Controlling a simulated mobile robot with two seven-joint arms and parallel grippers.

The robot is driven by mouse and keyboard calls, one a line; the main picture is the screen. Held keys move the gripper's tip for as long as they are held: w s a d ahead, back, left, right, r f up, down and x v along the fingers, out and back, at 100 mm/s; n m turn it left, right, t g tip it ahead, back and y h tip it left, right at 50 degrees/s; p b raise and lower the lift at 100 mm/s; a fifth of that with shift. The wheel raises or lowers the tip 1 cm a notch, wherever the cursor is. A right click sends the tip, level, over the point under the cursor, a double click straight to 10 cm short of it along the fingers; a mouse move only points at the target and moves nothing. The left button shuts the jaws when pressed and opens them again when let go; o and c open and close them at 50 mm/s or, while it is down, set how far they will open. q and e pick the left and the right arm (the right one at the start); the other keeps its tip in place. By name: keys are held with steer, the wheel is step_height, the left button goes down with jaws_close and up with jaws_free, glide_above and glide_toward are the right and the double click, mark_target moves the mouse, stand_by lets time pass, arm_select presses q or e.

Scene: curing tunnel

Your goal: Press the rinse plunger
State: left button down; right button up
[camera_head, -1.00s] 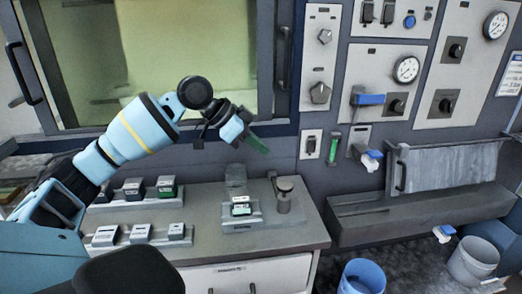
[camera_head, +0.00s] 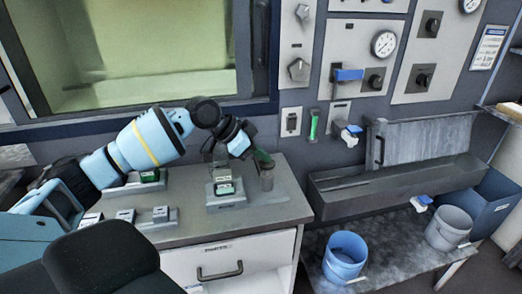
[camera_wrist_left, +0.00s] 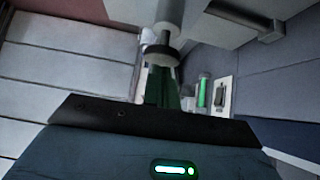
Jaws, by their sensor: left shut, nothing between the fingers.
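The rinse plunger (camera_head: 267,181), which I take to be the grey upright cylinder, stands on the counter's right end. My left gripper (camera_head: 264,159) has its green fingers shut and empty, pointing down at the plunger's top and partly hiding it. In the left wrist view the plunger's dark round cap (camera_wrist_left: 160,52) sits on a thin rod from the grey cylinder. The shut green fingertips (camera_wrist_left: 163,75) are right at the cap; I cannot tell whether they touch. My right gripper is not in view.
Left of the plunger a stand (camera_head: 229,201) holds a green-marked block (camera_head: 225,188). Several small blocks sit on racks further left. A green wall handle (camera_head: 314,125) and a grey trough (camera_head: 390,185) are to the right. Blue (camera_head: 345,255) and grey (camera_head: 449,228) buckets stand below.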

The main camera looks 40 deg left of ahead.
mark_target(261, 163)
arm_select(q)
steer(key=shift+s+f, duration=0.1)
steer(key=shift+f, duration=1.4)
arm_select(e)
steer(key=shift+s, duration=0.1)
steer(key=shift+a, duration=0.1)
